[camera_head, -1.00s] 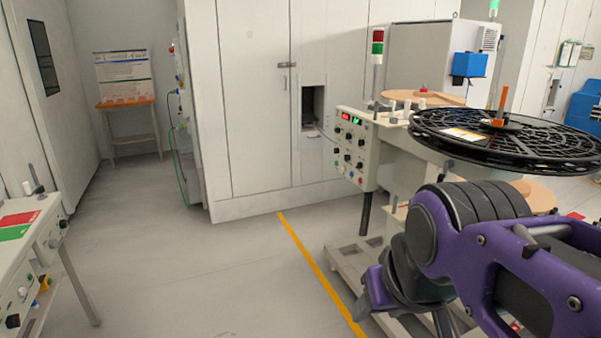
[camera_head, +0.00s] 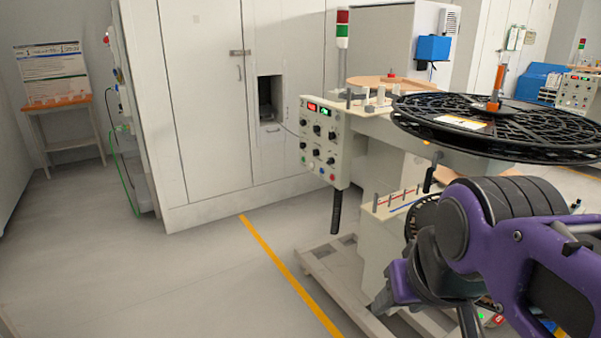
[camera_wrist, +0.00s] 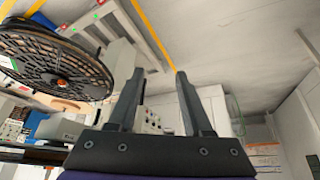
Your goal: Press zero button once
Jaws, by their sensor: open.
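The rewind station's control panel (camera_head: 323,142) is a pale box with a red display, a green display, several dark knobs and small coloured buttons. It faces left in the head view. I cannot read its labels, so I cannot tell which button is zero. In the wrist view part of a panel (camera_wrist: 151,119) shows between and behind the fingers. My gripper (camera_wrist: 160,85) is open and empty in the wrist view, with its two dark fingers apart and touching nothing. In the head view my purple arm fills the lower right, and the fingertips are not clearly seen.
A large black reel (camera_head: 500,122) lies flat on the station, just above my arm; it also shows in the wrist view (camera_wrist: 50,62). A wooden pallet (camera_head: 345,285) lies under the station. A signal tower (camera_head: 342,30) stands behind the panel. The floor left of the yellow line (camera_head: 290,275) is clear.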

